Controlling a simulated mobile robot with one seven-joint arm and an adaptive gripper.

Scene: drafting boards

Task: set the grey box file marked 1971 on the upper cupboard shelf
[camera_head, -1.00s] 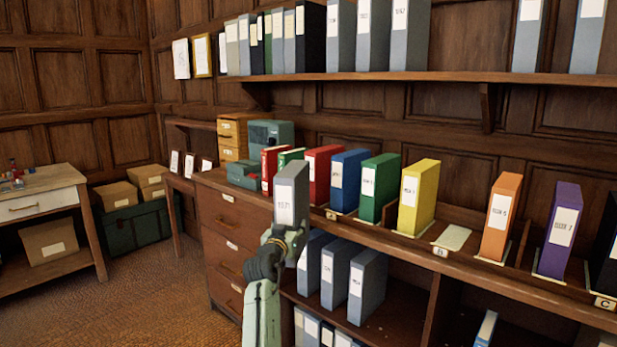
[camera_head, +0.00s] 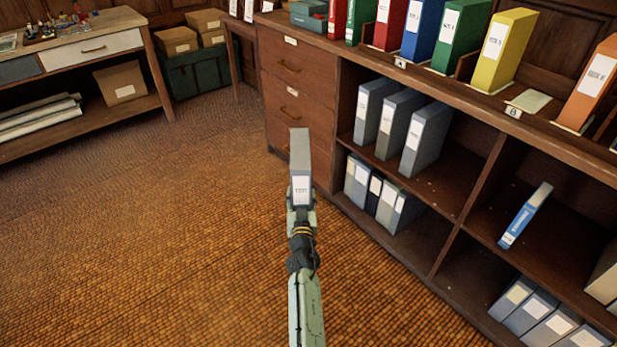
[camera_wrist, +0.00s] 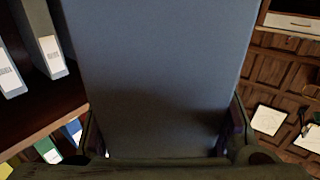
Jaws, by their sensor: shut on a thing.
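The grey box file (camera_head: 299,155) is upright in my gripper (camera_head: 301,212), its white label facing the head camera; the print looks like 1971 but is small. My gripper is shut on its lower part. In the wrist view, the box file (camera_wrist: 155,70) fills the middle between my fingers (camera_wrist: 162,140). The open cupboard stands to the right of it. Its upper shelf (camera_head: 446,184) bears three grey box files (camera_head: 421,140) at the left, with bare board to their right. The held file is apart from the shelf, in front of the drawers.
Below, several files (camera_head: 388,203) stand on the lower level. A divider (camera_head: 470,205) closes the bay on the right; a blue file (camera_head: 525,215) leans beyond it. Coloured binders (camera_head: 503,50) line the counter above. Drawers (camera_head: 300,75) stand left. The floor (camera_head: 180,240) is clear.

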